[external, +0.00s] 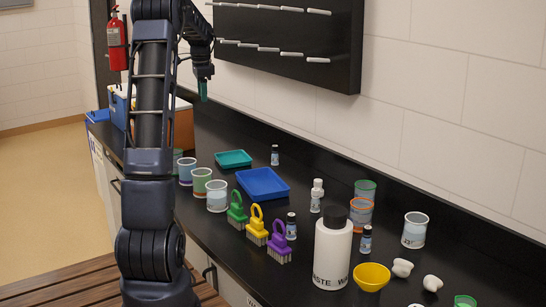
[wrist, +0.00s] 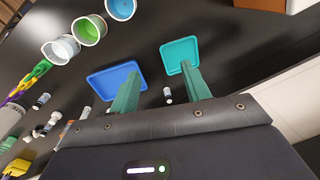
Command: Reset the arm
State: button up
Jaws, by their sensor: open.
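My arm (external: 150,150) rises at the left of the external view and bends over the black counter (external: 205,160). My gripper (external: 203,90) hangs high above the far part of the counter, pointing down. In the wrist view the two green fingers of my gripper (wrist: 163,82) are apart with nothing between them. A small bottle (wrist: 168,95) shows on the counter below, in the gap between the fingers.
A blue tray (external: 263,184) and a teal tray (external: 233,158) lie on the counter. Several cups (external: 217,195), brushes (external: 257,226), small bottles and a white waste bottle (external: 332,255) stand nearer. A black peg board (external: 290,35) hangs on the wall beside my gripper.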

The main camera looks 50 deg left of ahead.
jog(key=d+r+n+t, duration=0.1)
jog(key=d+r, duration=0.3)
jog(key=d, duration=1.3)
jog(key=d+r+t, duration=0.1)
jog(key=d+r, duration=0.3)
jog(key=d, duration=1.4)
jog(key=s+d+f+n+t, duration=0.1)
jog(key=s+d+f, duration=0.3)
jog(key=s+d, duration=0.6)
jog(key=s+d+f+n+t+h, duration=0.1)
jog(key=s+d+f, duration=0.2)
jog(key=s+d, duration=0.8)
jog(key=shift+d+f, duration=0.4)
jog(key=shift+d, duration=0.75)
